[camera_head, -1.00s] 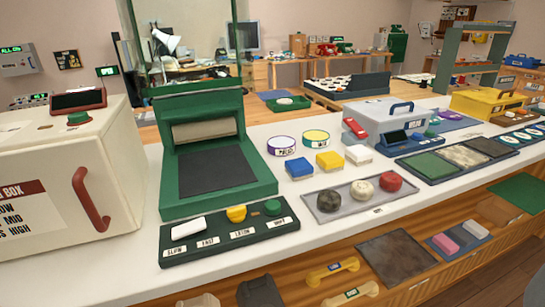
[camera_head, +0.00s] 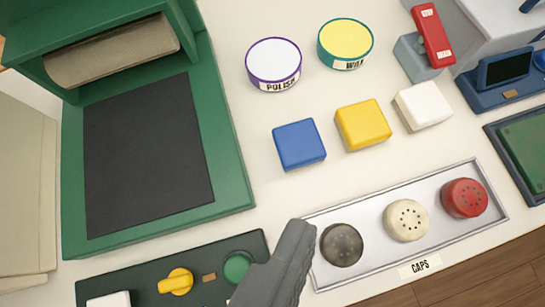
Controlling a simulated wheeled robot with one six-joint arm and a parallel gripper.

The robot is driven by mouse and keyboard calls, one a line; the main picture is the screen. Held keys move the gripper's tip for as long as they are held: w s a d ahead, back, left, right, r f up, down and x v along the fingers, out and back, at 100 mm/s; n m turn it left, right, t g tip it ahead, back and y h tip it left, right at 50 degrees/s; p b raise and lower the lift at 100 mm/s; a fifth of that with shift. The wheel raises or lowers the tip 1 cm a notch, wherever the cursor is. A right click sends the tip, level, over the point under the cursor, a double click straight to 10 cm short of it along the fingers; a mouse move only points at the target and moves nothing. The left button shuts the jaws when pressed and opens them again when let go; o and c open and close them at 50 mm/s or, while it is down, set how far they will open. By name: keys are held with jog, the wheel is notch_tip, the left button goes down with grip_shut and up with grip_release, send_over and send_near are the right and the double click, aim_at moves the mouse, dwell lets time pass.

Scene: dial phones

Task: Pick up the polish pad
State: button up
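Three small block-shaped pads stand on the white counter: a blue pad (camera_head: 299,145), a yellow pad (camera_head: 362,125) and a white pad (camera_head: 423,106). None carries a readable label, so I cannot tell by a name which is the polish pad. The blue pad sits just below a purple-rimmed tin (camera_head: 274,63) marked POLISH; a teal-rimmed tin (camera_head: 345,44) marked WAX is to its right. My gripper (camera_head: 297,230) shows as one grey finger at the bottom middle, below the blue pad in the picture and apart from it. Its opening is not visible.
A metal tray (camera_head: 484,182) marked CAPS holds black, cream and red perforated caps. A green machine (camera_head: 228,130) with a roller and dark bed stands at left, a green control panel (camera_head: 135,285) below it. A red-topped device (camera_head: 432,35) is at upper right.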

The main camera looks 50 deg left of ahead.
jog(key=w+a+f+n+g+h, duration=0.1)
jog(key=w+a+f+n+g, duration=0.4)
jog(key=w+a+g, duration=0.35)
send_over(299, 141)
jog(key=shift+g, duration=0.35)
jog(key=f, duration=1.3)
jog(key=shift+s+d, duration=0.25)
jog(key=shift+s, duration=0.05)
jog(key=shift+w+a+f, duration=0.15)
jog(key=shift+f, duration=1.2)
jog(key=shift+w+a+f, duration=0.15)
jog(key=shift+f, duration=1.2)
jog(key=c, duration=1.1)
